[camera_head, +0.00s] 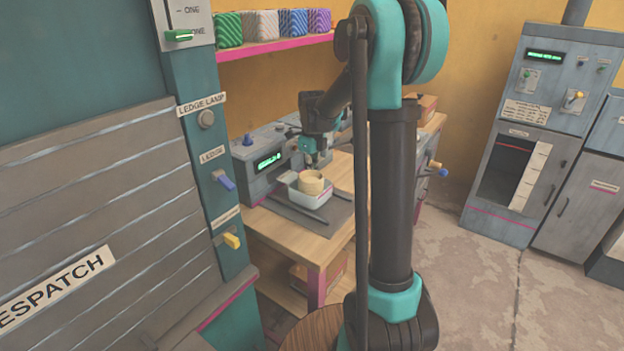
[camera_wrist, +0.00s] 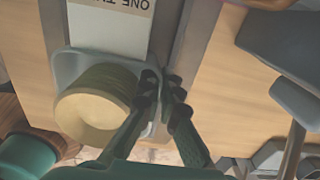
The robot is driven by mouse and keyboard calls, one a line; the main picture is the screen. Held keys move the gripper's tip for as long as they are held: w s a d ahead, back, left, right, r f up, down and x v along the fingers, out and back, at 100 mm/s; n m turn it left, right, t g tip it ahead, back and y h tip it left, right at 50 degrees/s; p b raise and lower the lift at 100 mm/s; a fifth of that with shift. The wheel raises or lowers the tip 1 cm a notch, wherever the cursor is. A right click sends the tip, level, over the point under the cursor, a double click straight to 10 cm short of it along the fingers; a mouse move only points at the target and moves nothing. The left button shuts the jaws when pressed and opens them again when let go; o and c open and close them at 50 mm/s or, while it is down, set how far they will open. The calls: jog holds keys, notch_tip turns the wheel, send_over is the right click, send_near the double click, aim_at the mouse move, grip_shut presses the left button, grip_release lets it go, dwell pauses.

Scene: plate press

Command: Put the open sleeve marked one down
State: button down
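A pale open box-like sleeve (camera_head: 309,199) is over the dark mat in front of the grey machine; I cannot tell whether it touches the mat. A cream round piece (camera_head: 311,181) sits in it, also in the wrist view (camera_wrist: 95,103). The wrist view shows the sleeve's pale rim (camera_wrist: 64,66) and an adjoining white panel (camera_wrist: 112,30) with upside-down lettering beginning "ONE T". My gripper (camera_head: 315,164) is at the sleeve's far side. In the wrist view its fingertips (camera_wrist: 162,87) are close together at the sleeve's side wall, apparently pinching it. The contact is partly hidden.
The dark mat (camera_head: 330,211) lies on a wooden table (camera_head: 318,246). The grey machine (camera_head: 262,164) with a green display stands behind. A teal post with levers (camera_head: 226,183) is at the left. A pink-edged shelf (camera_head: 270,47) holds several patterned blocks. Open floor lies right.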

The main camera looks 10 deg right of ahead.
jog(key=shift+f, duration=0.55)
jog(key=shift+f, duration=0.1)
jog(key=c, duration=1.7)
grip_release()
notch_tip(320, 180, up, 12)
jog(key=shift+r, duration=0.15)
